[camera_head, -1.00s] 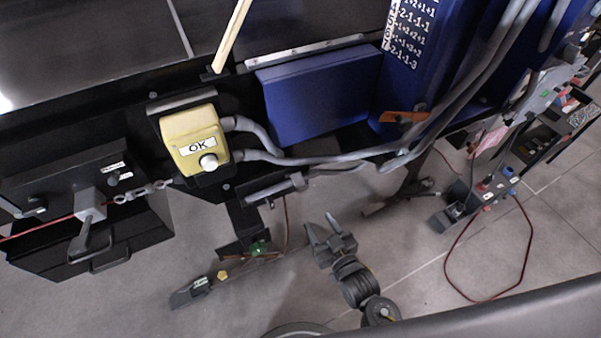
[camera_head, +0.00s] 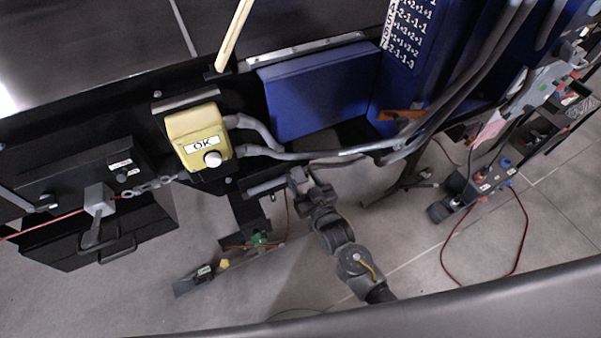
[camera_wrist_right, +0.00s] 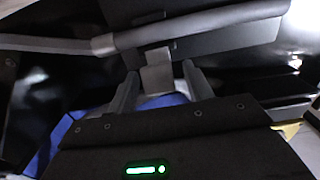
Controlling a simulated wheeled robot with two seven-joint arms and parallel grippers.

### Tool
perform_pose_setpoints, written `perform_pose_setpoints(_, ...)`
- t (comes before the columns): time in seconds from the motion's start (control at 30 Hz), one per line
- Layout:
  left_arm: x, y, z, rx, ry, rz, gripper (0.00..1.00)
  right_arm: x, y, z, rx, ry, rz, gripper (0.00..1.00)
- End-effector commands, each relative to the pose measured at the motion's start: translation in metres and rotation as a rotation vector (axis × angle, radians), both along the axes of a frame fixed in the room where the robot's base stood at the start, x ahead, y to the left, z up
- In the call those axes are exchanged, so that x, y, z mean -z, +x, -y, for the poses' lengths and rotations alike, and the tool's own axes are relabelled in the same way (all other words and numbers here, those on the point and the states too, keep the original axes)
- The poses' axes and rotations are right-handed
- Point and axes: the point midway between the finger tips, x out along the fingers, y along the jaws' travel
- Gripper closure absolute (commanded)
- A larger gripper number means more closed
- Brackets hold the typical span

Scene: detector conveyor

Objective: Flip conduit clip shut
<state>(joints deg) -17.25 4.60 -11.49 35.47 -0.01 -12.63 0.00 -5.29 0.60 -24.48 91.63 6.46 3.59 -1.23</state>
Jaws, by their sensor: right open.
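My right gripper (camera_head: 302,180) is below the grey conduits (camera_head: 290,156) under the front edge of the bench. In the right wrist view its two fingers (camera_wrist_right: 159,72) are apart. A small grey tab (camera_wrist_right: 156,78) shows between them, in front of a dark bar; it looks like part of the conduit clip, but I cannot be sure. I cannot tell whether the fingers touch it. A grey conduit (camera_wrist_right: 205,24) with a collar runs across the upper part of this view. In the head view the clip is not clearly seen. My left gripper is not in view.
A yellow OK box (camera_head: 196,135) with a white knob stands left of the gripper. A blue panel (camera_head: 318,92) is behind the conduits, with an orange piece (camera_head: 402,115) to its right. A black drawer unit (camera_head: 85,225) is at left. Open floor (camera_head: 300,265) lies in front.

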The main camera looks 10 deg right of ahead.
Motion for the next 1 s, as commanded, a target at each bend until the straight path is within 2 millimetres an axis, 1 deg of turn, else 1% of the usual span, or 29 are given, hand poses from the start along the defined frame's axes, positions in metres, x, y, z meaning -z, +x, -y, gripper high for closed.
perform_pose_setpoints(0.03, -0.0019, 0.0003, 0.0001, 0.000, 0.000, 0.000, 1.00, -0.0015, 0.0049, -0.0014, 0.000, 0.000, 0.001, 0.49)
perform_pose_setpoints(0.17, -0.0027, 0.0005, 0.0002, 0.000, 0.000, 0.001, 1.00, -0.0006, 0.0108, -0.0033, 0.000, -0.001, 0.001, 0.49)
perform_pose_setpoints(0.43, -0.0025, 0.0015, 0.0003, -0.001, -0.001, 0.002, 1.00, 0.0000, 0.0117, -0.0037, 0.000, 0.000, 0.001, 0.49)
perform_pose_setpoints(0.47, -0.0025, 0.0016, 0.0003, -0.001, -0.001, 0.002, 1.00, 0.0000, 0.0117, -0.0037, 0.000, 0.000, 0.001, 0.52)
perform_pose_setpoints(0.83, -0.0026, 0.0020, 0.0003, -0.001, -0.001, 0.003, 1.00, 0.0001, 0.0114, -0.0037, -0.001, 0.000, 0.000, 1.00)
perform_pose_setpoints(1.0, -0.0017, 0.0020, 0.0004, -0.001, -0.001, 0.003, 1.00, 0.0007, 0.0114, -0.0037, -0.001, 0.001, 0.002, 1.00)
